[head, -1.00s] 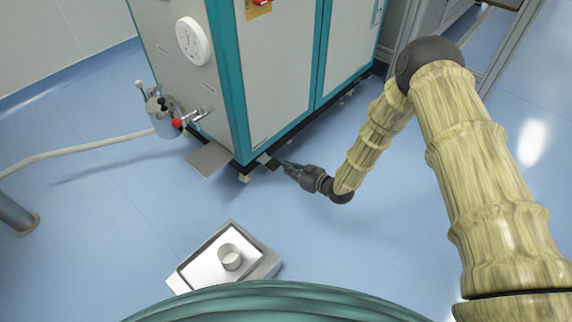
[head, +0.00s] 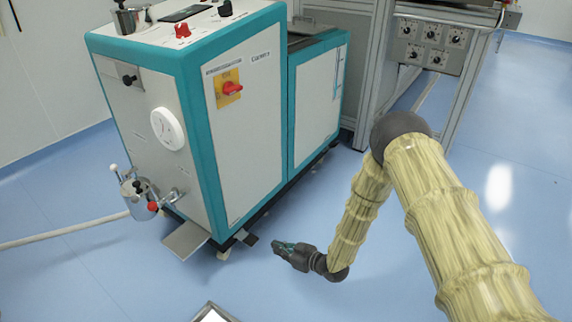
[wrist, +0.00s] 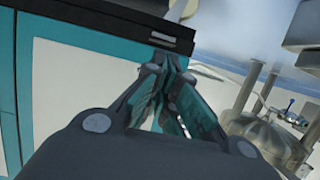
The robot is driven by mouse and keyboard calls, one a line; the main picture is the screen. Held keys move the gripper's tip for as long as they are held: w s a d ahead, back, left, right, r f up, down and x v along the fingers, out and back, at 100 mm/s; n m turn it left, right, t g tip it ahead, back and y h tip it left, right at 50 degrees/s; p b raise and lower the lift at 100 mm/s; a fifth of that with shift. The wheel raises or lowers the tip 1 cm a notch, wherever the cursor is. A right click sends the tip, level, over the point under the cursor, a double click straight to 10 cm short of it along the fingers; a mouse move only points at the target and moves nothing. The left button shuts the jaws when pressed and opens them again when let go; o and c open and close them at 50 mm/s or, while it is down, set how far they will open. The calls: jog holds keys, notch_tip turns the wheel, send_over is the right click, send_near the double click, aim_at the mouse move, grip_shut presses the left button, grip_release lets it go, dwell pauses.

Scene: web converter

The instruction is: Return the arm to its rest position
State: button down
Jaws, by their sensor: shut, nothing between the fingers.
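My gripper (head: 283,247) is shut and empty at the end of my bent arm, in front of the machine's lower right side in the head view. In the wrist view its two fingers (wrist: 172,85) come together at the tips with nothing between them. The teal-and-white machine cabinet (head: 255,140) stands just beyond it, and its panels also fill the left of the wrist view (wrist: 80,85). I cannot tell the exact gap between gripper and cabinet.
A small metal vessel (head: 138,198) with a white hose (head: 60,232) sits at the cabinet's left. A metal plate (head: 186,240) juts out near the floor. A tray's corner (head: 212,313) shows at the bottom edge. A metal frame (head: 372,75) stands behind. The blue floor around my arm is clear.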

jog(key=s+d+f+m+g+h, duration=0.1)
jog(key=s+d+f+m+h, duration=0.3)
jog(key=s+d, duration=0.5)
jog(key=s+d+f+m+g+h, duration=0.2)
jog(key=s+d+f+m+h, duration=0.15)
jog(key=s+d, duration=0.65)
jog(key=s+d+r+m+g+h, duration=0.2)
jog(key=s+d, duration=0.3)
jog(key=s, duration=0.7)
jog(key=s+d+r+m+g+h, duration=0.2)
jog(key=s+d+g+h, duration=0.15)
jog(key=s, duration=0.85)
notch_tip(320, 180, up, 38)
jog(key=y+p, duration=0.1)
jog(key=p, duration=3.8)
jog(key=shift+w+d+t, duration=0.2)
jog(key=shift+w+t, duration=0.05)
jog(key=shift+t, duration=0.1)
jog(key=shift+s+d+m, duration=0.1)
jog(key=shift+m, duration=0.15)
